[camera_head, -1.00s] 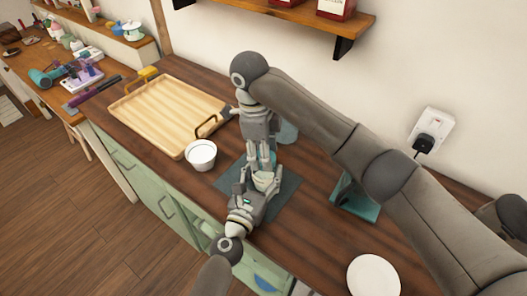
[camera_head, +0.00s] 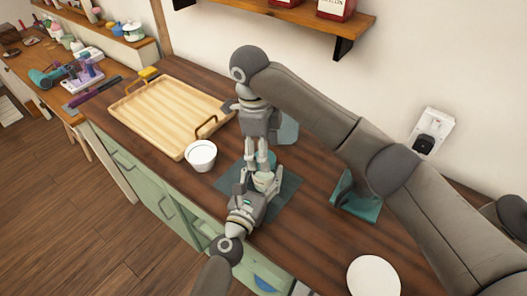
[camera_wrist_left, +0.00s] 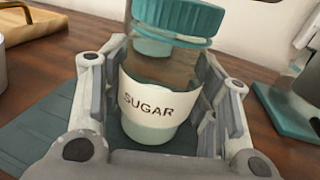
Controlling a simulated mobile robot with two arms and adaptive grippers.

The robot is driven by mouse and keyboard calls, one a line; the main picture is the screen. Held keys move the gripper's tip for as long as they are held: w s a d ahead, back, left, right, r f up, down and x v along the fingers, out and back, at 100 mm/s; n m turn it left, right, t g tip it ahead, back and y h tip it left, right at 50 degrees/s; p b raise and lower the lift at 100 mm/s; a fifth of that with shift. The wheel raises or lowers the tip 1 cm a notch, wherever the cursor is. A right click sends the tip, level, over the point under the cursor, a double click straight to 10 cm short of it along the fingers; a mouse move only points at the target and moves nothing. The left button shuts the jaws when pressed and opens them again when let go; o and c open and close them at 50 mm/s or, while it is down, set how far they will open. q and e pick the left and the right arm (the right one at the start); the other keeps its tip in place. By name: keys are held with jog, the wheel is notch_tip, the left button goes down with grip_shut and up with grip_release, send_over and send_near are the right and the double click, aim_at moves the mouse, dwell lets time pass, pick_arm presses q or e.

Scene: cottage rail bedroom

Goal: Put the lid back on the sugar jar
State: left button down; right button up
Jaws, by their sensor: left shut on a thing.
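The sugar jar (camera_wrist_left: 150,110) is clear glass with a cream label reading SUGAR and pale contents. It stands upright between the fingers of my left gripper (camera_head: 260,183), which is shut on it. The teal ribbed lid (camera_wrist_left: 178,22) is at the jar's mouth in the left wrist view, looking slightly tilted; whether it is fully seated I cannot tell. In the head view the lid (camera_head: 266,159) is a small teal patch, partly hidden by my right gripper (camera_head: 262,157). The right gripper points down over the jar, its fingertips beside the lid; its grip is unclear.
A dark teal mat (camera_head: 287,197) lies under the jar. A white cup (camera_head: 201,155) and wooden tray (camera_head: 165,107) are to the left. A teal stand (camera_head: 355,200) and white plate (camera_head: 374,276) are to the right. A shelf (camera_head: 300,14) hangs above.

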notch_tip(320, 180, up, 3)
jog(key=shift+r, duration=0.2)
jog(key=shift+c, duration=0.3)
